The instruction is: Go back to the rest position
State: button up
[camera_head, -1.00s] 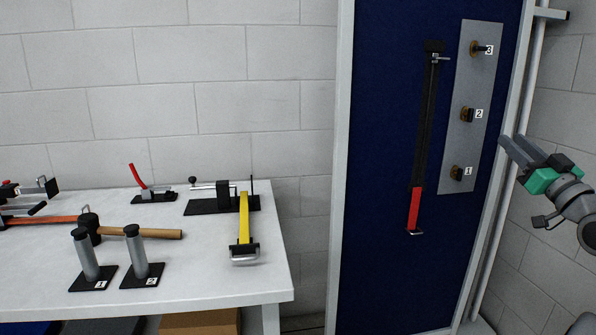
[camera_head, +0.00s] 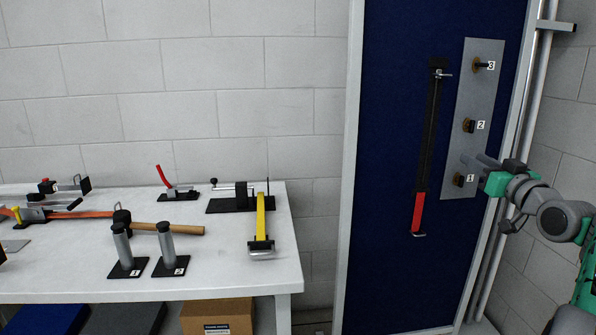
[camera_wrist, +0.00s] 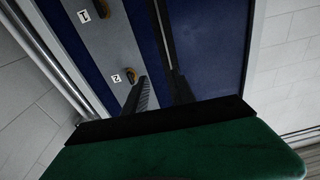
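My gripper (camera_head: 480,163) is at the right in the head view, in front of the lower part of a grey plate on a blue panel. In the wrist view its two dark fingers (camera_wrist: 160,92) stand apart with nothing between them. The grey plate (camera_head: 482,85) carries knobs numbered 1, 2 and 3. Knob 2 (camera_wrist: 130,73) also shows just beyond the fingers in the wrist view. No contact between gripper and plate can be made out.
The blue panel (camera_head: 400,130) also holds a long black tool with a red handle (camera_head: 420,212). Pale pipes (camera_head: 513,190) run along the right. A white table (camera_head: 225,262) at the left bears clamps, a hammer and two numbered posts. A cardboard box (camera_head: 217,316) is below.

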jog(key=w+a+f+g+p, duration=0.2)
jog(key=a+g+p, duration=0.3)
jog(key=a, duration=0.9)
jog(key=s+a+f+g+p, duration=0.4)
jog(key=s+a+p, duration=0.3)
jog(key=a, duration=0.4)
jog(key=s+a+f+g+p, duration=0.2)
jog(key=s+f, duration=0.1)
jog(key=s, duration=0.4)
jog(key=s+a+f+g+p, duration=0.2)
jog(key=s+a+f, duration=0.1)
jog(key=s, duration=0.5)
jog(key=s+a+f+g+h+p, duration=0.1)
jog(key=s+a+f+g+p, duration=0.1)
jog(key=s, duration=0.5)
jog(key=shift+s+a+f+g+p, duration=0.2)
jog(key=shift+a+f+g+p, duration=0.2)
jog(key=shift+a+g+p, duration=0.25)
